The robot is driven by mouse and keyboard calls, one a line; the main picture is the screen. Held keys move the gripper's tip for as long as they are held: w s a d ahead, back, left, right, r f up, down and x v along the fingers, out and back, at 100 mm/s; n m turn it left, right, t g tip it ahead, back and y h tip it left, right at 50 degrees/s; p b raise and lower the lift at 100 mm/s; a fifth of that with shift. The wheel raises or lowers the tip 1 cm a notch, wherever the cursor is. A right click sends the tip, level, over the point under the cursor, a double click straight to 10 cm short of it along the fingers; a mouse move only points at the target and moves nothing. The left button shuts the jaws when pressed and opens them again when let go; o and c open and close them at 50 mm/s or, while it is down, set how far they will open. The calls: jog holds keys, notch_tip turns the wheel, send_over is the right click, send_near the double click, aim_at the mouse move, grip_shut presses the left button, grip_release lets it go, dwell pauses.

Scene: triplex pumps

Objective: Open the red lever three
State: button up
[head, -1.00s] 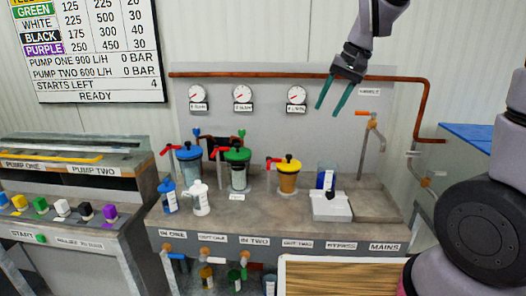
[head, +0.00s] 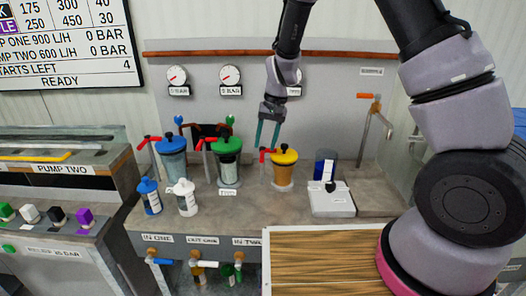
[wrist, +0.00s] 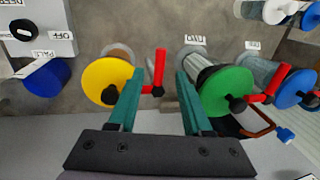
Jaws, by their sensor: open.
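The yellow-lidded canister (head: 284,170) stands third in the row on the bench, with a red lever (head: 264,154) at its left side. My gripper (head: 266,143) is open and empty, fingers pointing down, at this lever. In the wrist view the red lever (wrist: 160,68) shows between the tips of my two teal fingers (wrist: 160,76), close to the left one. I cannot tell whether the fingers touch it or stay above it. The yellow lid (wrist: 107,82) is left of the fingers there and the green lid (wrist: 227,92) right.
The green-lidded canister (head: 228,165) and blue-lidded canister (head: 172,160) stand to the left, each with a red lever. A white device (head: 332,203) and a dark blue container (head: 325,165) are to the right. Blue and white bottles (head: 186,200) stand in front. Gauges (head: 230,75) line the back panel.

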aim_at(263, 156)
jog(key=shift+a+f, duration=0.2)
jog(key=shift+f, duration=0.75)
jog(key=shift+a+f, duration=0.15)
jog(key=shift+f, duration=0.75)
grip_shut()
